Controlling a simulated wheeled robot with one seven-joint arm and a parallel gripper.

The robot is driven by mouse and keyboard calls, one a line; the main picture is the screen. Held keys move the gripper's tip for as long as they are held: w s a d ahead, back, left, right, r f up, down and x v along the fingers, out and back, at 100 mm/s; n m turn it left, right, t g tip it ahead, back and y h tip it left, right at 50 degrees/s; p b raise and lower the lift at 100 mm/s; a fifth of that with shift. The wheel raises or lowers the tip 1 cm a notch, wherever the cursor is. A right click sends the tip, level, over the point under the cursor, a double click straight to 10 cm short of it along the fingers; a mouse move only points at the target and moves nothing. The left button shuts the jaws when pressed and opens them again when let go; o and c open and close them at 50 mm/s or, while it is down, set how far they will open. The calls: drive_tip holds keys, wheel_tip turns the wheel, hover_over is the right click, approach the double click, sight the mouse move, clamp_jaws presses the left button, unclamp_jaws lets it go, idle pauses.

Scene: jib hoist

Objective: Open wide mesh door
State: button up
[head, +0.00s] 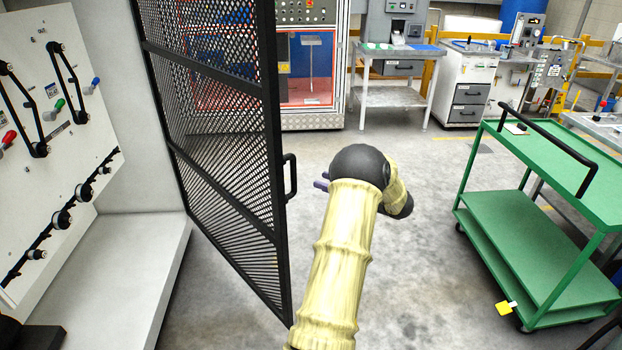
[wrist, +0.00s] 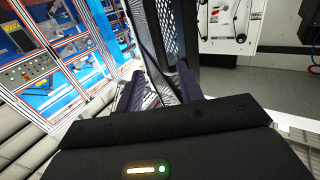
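The black mesh door (head: 222,125) stands ajar, swung out from the grey cabinet (head: 40,130) at the left of the head view. Its black bar handle (head: 291,177) is on the door's free edge, facing right. My gripper (head: 321,184) is mostly hidden behind my arm; its dark fingertips point left toward the handle, with a small gap showing. In the wrist view my gripper's two fingers (wrist: 160,82) are spread apart, with the door's dark mesh and frame (wrist: 172,35) beyond and between them. I cannot make out the handle clearly there, and nothing is held.
A green trolley (head: 545,205) stands at the right. A white drawer cabinet (head: 466,88) and a grey bench (head: 388,97) are at the back, near a glass-fronted machine (head: 310,75). A grey ledge (head: 120,265) lies left of the door.

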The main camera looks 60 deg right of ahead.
drive_tip(key=s, duration=0.6)
drive_tip(key=shift+d, duration=0.3)
